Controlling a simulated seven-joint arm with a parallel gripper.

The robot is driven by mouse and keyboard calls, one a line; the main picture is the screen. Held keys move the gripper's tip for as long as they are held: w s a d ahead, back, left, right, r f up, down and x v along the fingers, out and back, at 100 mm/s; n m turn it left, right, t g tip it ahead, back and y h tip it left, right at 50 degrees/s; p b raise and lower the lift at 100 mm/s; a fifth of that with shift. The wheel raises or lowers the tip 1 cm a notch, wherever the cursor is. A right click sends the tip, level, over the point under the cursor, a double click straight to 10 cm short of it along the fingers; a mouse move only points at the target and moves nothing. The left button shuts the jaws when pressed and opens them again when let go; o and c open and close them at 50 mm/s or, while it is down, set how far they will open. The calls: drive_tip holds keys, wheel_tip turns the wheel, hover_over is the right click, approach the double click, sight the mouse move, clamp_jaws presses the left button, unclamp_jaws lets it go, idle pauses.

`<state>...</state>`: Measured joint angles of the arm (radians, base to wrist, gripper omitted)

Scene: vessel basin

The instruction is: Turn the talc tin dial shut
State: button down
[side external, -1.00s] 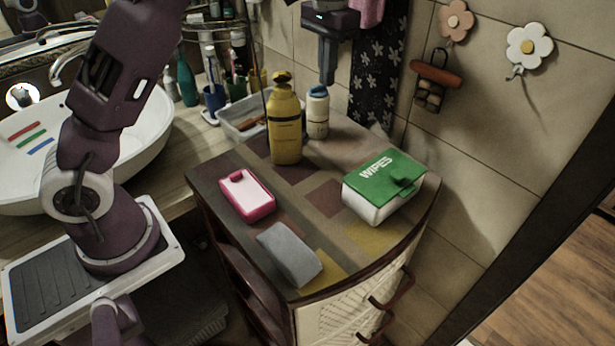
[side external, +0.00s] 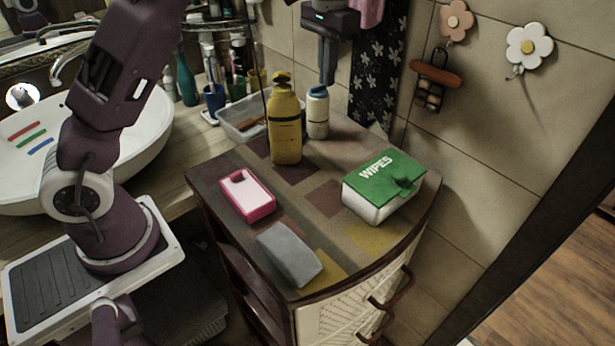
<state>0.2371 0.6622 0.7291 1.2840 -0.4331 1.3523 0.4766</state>
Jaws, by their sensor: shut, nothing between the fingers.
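The talc tin (side external: 317,116) looks to be the small white bottle with a blue top (side external: 318,91), standing upright at the back of the cabinet top. My gripper (side external: 327,80) points down just above and behind the blue top in the picture. Its fingers are shut with nothing visible between them. The fingertips are partly hidden by the tin's top, and I cannot tell whether they touch it. The dial's setting is too small to read.
A yellow pump bottle (side external: 285,130) stands close left of the tin. A clear tray (side external: 240,125) is behind it. A green-lidded wipes box (side external: 384,180), a pink-and-white dish (side external: 247,194) and a grey block (side external: 289,254) lie nearer the front. The tiled wall is close behind.

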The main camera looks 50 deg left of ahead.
drive_tip(key=shift+f, duration=0.25)
idle(0.6)
drive_tip(key=shift+w+a, duration=0.4)
drive_tip(key=shift+a, duration=0.2)
idle(1.1)
drive_tip(key=shift+r, duration=0.1)
wheel_tip(320, 180, up, 6)
drive_tip(key=shift+r, duration=0.5)
idle(0.3)
